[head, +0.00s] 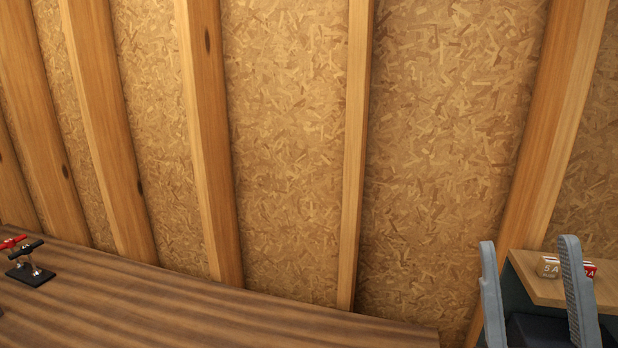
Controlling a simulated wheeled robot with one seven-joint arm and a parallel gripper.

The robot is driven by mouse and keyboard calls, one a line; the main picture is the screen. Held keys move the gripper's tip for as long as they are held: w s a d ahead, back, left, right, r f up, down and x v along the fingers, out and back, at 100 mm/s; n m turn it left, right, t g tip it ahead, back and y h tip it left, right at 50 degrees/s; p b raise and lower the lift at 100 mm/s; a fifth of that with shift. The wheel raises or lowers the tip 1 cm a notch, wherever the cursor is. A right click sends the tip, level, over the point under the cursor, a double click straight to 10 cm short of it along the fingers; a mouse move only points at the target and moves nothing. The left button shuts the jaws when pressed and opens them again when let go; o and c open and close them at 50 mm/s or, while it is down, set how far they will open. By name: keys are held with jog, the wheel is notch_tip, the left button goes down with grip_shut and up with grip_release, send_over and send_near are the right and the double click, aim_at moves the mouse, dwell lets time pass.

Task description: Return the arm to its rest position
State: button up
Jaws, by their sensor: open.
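My gripper (528,243) shows at the lower right of the head view. Its two blue-grey fingers point up and stand well apart, with nothing held between them. Behind the fingers is a light wooden surface (528,279) with a dark side. A small beige block marked 5A (548,267) and a red and white block (589,269) sit on it. The rest of my arm is out of view or hidden.
A dark brown wooden bench top (200,318) runs along the lower left. A small device with red and black handles (28,262) stands at its left end. A chipboard wall (290,150) with upright wooden studs fills the back. The visible bench middle is clear.

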jog(key=s+d+f+m+g+h, duration=0.1)
jog(key=s+f+m+g+h, duration=0.2)
jog(key=f, duration=0.4)
jog(key=s+d+f+m+g+h, duration=0.1)
jog(key=s+f+m+g+h, duration=0.1)
jog(key=f+m+g+h, duration=0.25)
jog(key=s+f+m+g+h, duration=0.1)
jog(key=s+f+m+h, duration=0.15)
jog(key=f+m, duration=0.45)
jog(key=s+a+f+n+g+y, duration=0.2)
jog(key=s+f+n+g+y, duration=0.3)
jog(key=s+f, duration=1)
jog(key=shift+s+a+f+n+g, duration=0.15)
jog(key=shift+s+n+g, duration=0.5)
jog(key=shift+s, duration=0.45)
